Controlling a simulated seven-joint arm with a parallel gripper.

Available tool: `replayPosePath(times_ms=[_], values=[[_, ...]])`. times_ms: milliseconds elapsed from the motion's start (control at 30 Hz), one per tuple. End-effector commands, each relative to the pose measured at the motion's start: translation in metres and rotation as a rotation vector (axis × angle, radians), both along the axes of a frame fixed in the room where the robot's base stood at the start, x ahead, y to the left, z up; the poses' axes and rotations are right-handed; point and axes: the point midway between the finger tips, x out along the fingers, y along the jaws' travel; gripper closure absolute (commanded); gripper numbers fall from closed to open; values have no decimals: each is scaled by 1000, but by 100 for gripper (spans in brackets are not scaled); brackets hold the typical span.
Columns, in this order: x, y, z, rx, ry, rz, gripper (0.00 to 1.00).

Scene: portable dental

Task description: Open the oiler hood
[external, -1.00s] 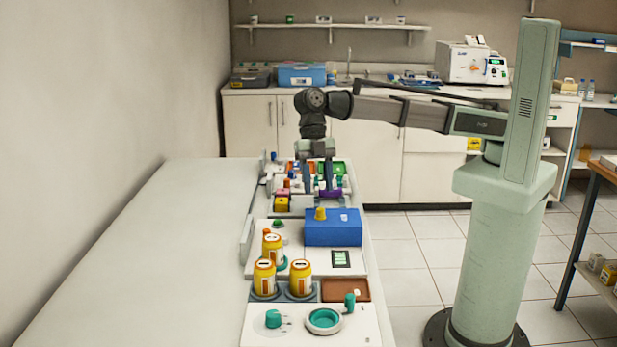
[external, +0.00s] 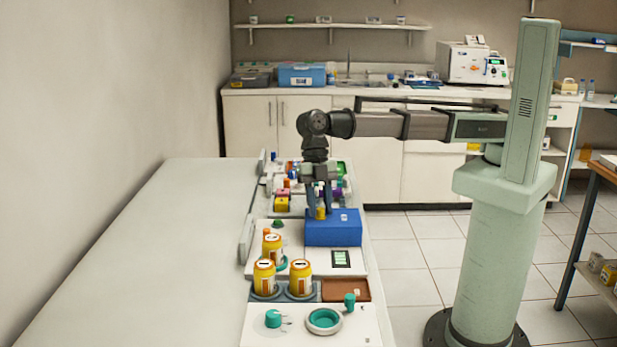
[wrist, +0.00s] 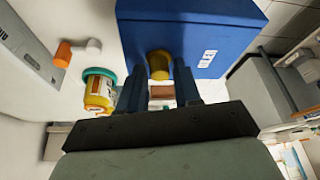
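The oiler's blue hood (external: 340,233) is a box on the white unit in the middle of the bench, and it looks shut. A yellow knob (external: 320,213) stands on its top, towards the left. My gripper (external: 320,209) points down over the hood with its fingers around the knob. In the wrist view, the yellow knob (wrist: 159,66) shows between and just beyond the two dark blue fingers of my gripper (wrist: 158,85), with gaps on both sides. The gripper looks open. The blue hood (wrist: 195,30) fills the top middle there.
Several yellow-and-white bottles (external: 300,279) stand in front of the hood. A green display (external: 341,259) and a brown tray (external: 341,290) are nearby. Small coloured items (external: 283,203) lie behind the hood. The long white table surface (external: 140,260) at left is clear.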

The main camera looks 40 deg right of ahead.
Motion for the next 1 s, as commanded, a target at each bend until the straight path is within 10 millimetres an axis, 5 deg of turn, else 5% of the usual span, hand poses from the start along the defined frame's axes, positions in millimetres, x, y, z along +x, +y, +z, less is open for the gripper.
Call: replayPosePath(times_ms=[333, 767, 1000], values=[[0, 0, 0, 0, 0, 0, 100], [-1, 1, 0, 0, 0, 0, 100], [-22, 24, 0, 1, -1, 3, 100]])
